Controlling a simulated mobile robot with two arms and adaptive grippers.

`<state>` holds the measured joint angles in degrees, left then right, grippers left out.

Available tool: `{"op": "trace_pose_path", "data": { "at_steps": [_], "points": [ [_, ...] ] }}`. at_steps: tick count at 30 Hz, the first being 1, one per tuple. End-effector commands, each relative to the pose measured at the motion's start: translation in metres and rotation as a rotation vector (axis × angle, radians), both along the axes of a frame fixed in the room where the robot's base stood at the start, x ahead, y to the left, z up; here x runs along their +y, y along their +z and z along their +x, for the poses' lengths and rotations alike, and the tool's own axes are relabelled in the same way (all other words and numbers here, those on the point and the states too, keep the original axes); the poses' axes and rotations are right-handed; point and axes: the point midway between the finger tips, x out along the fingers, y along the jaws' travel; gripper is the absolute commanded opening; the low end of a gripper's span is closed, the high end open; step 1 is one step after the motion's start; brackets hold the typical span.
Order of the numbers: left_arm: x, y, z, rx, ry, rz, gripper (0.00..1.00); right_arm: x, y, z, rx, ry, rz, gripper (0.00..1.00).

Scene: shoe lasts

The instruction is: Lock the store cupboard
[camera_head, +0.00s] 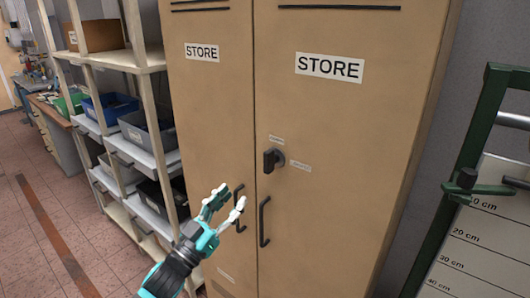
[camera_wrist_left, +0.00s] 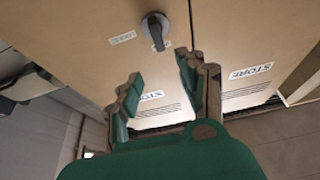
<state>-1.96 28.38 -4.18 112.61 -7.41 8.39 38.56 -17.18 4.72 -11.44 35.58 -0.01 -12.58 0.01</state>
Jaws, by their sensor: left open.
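The tan store cupboard (camera_head: 330,130) has two doors, each with a STORE label, and both look closed. A dark turn knob (camera_head: 273,160) sits on the right door near the seam, with a small label above it and another to its right. The knob also shows in the left wrist view (camera_wrist_left: 157,30). Two dark bar handles flank the seam below, the left one (camera_head: 239,208) and the right one (camera_head: 264,222). My left gripper (camera_head: 226,198) is open and empty, in front of the left door, below and left of the knob. My right gripper is not in view.
A shelf rack (camera_head: 139,60) with bins stands left of the cupboard. A green frame (camera_head: 455,195) with a white scale board (camera_head: 490,235) stands at the right. The tiled floor (camera_head: 60,240) is open at the lower left.

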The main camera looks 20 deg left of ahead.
Motion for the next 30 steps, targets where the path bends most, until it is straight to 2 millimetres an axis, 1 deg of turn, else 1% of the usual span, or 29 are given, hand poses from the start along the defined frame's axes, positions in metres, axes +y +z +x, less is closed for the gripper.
{"op": "trace_pose_path", "data": {
  "at_steps": [1, 3, 12, 18, 21, 24, 30],
  "points": [
    [-0.004, 0.009, 0.009, -0.004, -0.001, -0.001, 0.40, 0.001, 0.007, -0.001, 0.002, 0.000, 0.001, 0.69],
    [-0.008, 0.015, 0.022, -0.004, 0.000, -0.001, 0.40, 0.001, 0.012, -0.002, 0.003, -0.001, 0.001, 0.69],
    [-0.029, 0.040, 0.080, -0.001, 0.001, -0.002, 0.40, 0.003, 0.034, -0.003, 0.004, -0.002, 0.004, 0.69],
    [-0.041, 0.053, 0.112, 0.000, 0.000, 0.000, 0.40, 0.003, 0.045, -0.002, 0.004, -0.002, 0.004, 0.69],
    [-0.044, 0.056, 0.123, 0.001, 0.002, 0.000, 0.40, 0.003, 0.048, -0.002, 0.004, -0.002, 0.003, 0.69],
    [-0.046, 0.058, 0.129, 0.002, 0.002, 0.000, 0.40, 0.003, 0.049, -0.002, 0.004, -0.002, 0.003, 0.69],
    [-0.048, 0.058, 0.133, 0.002, 0.001, 0.000, 0.40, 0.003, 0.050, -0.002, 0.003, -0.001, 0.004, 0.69]
  ]
}}
